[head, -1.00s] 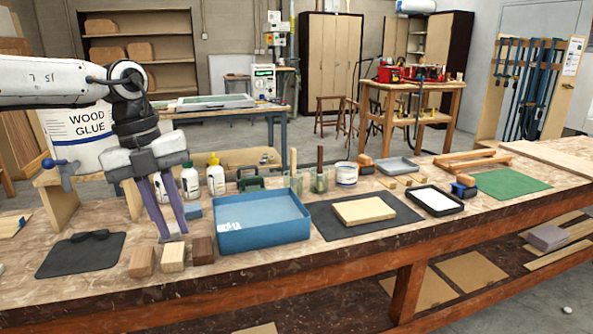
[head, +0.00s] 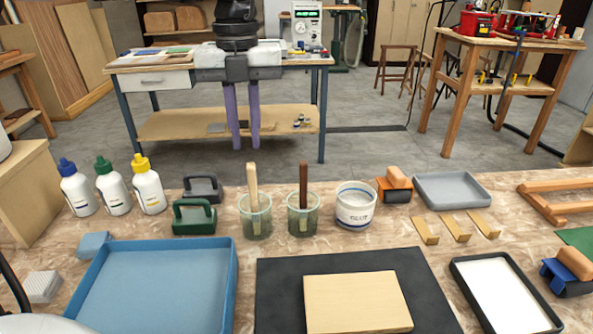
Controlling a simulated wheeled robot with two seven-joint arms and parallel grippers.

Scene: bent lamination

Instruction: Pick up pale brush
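The pale brush (head: 252,186) stands upright in a greenish see-through cup (head: 256,222), its pale wooden handle sticking up. Its lower end is hard to make out inside the cup. A dark brown brush (head: 303,184) stands in a similar cup (head: 304,220) just to the right. My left gripper (head: 244,146) points down with two purple fingers. A gap shows between them and they hold nothing. The fingertips appear just above the pale handle's top in the head view, apart from it. My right gripper is not in view.
Glue bottles (head: 112,187) and green (head: 193,217) and grey handled blocks stand left of the cups. A white tub (head: 355,206) stands to their right. In front are a blue tray (head: 152,245), a dark mat (head: 276,290) with a wooden board (head: 357,303), and a white-filled tray (head: 505,296).

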